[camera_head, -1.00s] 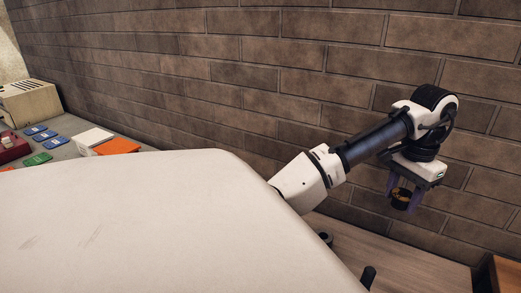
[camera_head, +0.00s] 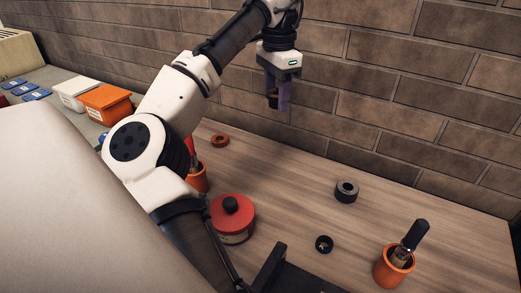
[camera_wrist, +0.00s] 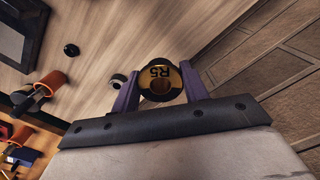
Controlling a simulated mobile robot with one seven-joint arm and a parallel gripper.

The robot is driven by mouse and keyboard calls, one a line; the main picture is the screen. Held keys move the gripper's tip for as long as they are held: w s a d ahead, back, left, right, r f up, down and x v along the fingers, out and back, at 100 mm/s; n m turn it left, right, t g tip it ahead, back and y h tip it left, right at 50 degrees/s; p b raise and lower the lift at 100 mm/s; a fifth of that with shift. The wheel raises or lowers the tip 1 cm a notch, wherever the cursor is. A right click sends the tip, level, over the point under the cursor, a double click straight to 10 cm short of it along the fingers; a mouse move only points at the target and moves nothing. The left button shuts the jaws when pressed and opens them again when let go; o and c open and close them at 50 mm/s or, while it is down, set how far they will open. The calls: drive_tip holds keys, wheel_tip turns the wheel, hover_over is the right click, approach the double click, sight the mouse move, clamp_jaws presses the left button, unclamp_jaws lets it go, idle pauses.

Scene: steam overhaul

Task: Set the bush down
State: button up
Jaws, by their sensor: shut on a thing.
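My gripper (camera_head: 278,100) is shut on the bush (camera_wrist: 147,78), a short ring with a dark rim and a brass-coloured face. The face reads "R5" in the wrist view, where the purple fingers of my gripper (camera_wrist: 158,92) stand on either side of it. In the head view the bush (camera_head: 272,98) is small, dark and partly hidden by the fingers. It is held in the air above the back of the wooden bench (camera_head: 290,165), in front of the brick wall.
A dark grey ring (camera_head: 346,191), a small black part (camera_head: 324,244) and an orange ring (camera_head: 219,140) lie on the bench. A red round tin (camera_head: 232,216) and an orange cup with a black-handled tool (camera_head: 393,268) stand nearer. Bare wood lies between them.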

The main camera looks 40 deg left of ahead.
sight(274, 169)
wheel_tip(274, 169, down, 19)
drive_tip(key=shift+f+b, duration=0.1)
drive_tip(key=shift+b, duration=0.25)
drive_tip(key=shift+f, duration=0.1)
drive_tip(key=o, duration=1.2)
drive_tip(key=shift+c, duration=0.2)
wheel_tip(274, 169, up, 12)
